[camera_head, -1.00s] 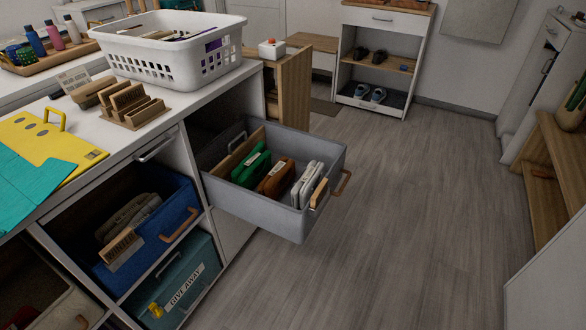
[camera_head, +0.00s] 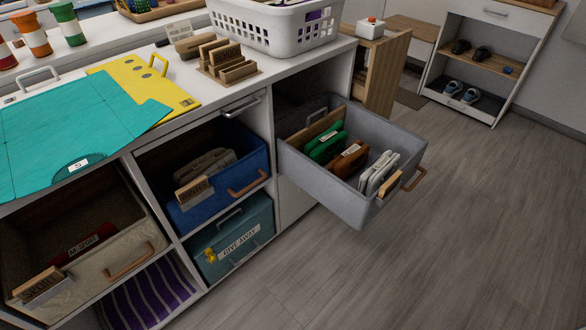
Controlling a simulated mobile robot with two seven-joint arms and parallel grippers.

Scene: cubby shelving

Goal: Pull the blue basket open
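The blue basket (camera_head: 253,165) sits in a middle cubby of the white shelving, below the counter. It has a tan handle (camera_head: 248,182) on its front, and a wooden label block (camera_head: 194,192) and folded grey-beige items (camera_head: 205,168) show at its open top. It looks mostly inside its cubby, its front near the shelf face. Neither of my grippers shows in the head view.
A grey basket (camera_head: 352,205) is pulled far out to the right, jutting over the floor. A teal "give away" basket (camera_head: 226,246) sits below the blue one, a beige basket (camera_head: 140,240) at the left. The floor (camera_head: 420,270) at right is clear.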

